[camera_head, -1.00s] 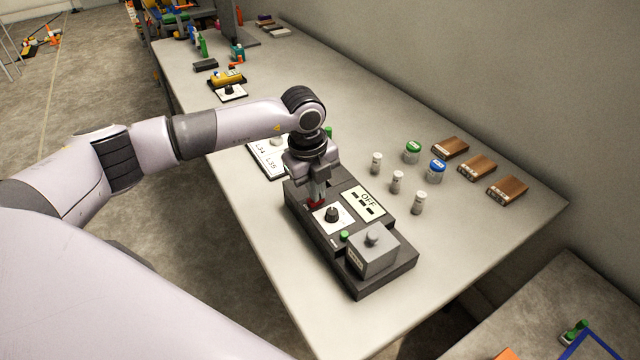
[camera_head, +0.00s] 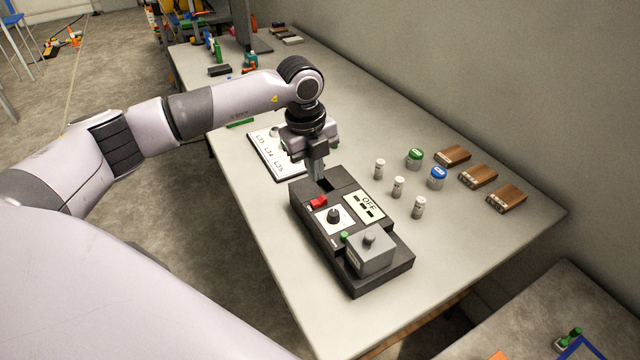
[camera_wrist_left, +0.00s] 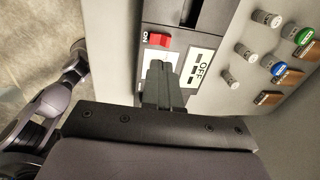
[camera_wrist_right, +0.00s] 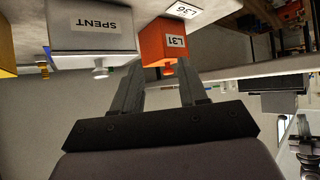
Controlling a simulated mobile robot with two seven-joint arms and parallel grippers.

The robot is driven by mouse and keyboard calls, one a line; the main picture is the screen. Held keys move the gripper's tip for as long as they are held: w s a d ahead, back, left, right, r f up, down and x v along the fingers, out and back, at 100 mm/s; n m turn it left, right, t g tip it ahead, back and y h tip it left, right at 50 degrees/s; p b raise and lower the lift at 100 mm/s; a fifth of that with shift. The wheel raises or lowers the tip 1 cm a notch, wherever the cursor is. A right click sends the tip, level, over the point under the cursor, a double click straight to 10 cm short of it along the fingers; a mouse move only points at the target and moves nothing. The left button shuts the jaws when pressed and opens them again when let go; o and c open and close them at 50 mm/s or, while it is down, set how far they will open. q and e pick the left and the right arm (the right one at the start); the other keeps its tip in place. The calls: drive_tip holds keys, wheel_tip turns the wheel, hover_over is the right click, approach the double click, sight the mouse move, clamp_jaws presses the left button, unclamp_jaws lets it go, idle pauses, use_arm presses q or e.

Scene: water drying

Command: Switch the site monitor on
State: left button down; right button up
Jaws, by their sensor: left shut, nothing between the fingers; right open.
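My left gripper (camera_head: 318,178) is shut and empty, pointing down over the box's far end, just beyond the switch. Whether its tips touch the box I cannot tell. My right gripper (camera_wrist_right: 160,80) is open and empty, away from the monitor.
A grey block with a knob (camera_head: 371,252) sits on the monitor's near end. Small vials (camera_head: 398,187), green-lidded (camera_head: 415,158) and blue-lidded (camera_head: 437,178) jars and brown blocks (camera_head: 479,176) stand to the right. A labelled white board (camera_head: 268,155) lies beyond.

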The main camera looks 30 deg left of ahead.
use_arm(q)
wheel_tip(320, 180, up, 7)
hover_over(326, 198)
drive_tip(key=s+a, duration=0.2)
drive_tip(key=s, duration=0.1)
drive_tip(key=shift+s+a+f+b, duration=0.15)
drive_tip(key=shift+s+b, duration=0.05)
drive_tip(key=shift+b, duration=0.1)
use_arm(e)
drive_tip(key=shift+a+f, duration=0.2)
drive_tip(key=shift+f, duration=0.25)
drive_tip(key=shift+f, duration=0.1)
use_arm(q)
drive_tip(key=shift+d+t+h, duration=0.3)
drive_tip(key=shift+w, duration=0.1)
use_arm(e)
drive_tip(key=shift+w, duration=0.1)
use_arm(q)
drive_tip(key=f, duration=0.4)
drive_tip(key=w+d+f+p, duration=0.1)
drive_tip(key=f, duration=0.4)
drive_tip(key=w+f, duration=0.1)
drive_tip(key=f, duration=0.3)
drive_tip(key=shift+w+d+f, duration=0.2)
drive_tip(key=shift+w+f, duration=0.05)
drive_tip(key=shift+f, duration=0.05)
use_arm(e)
drive_tip(key=shift+r, duration=0.8)
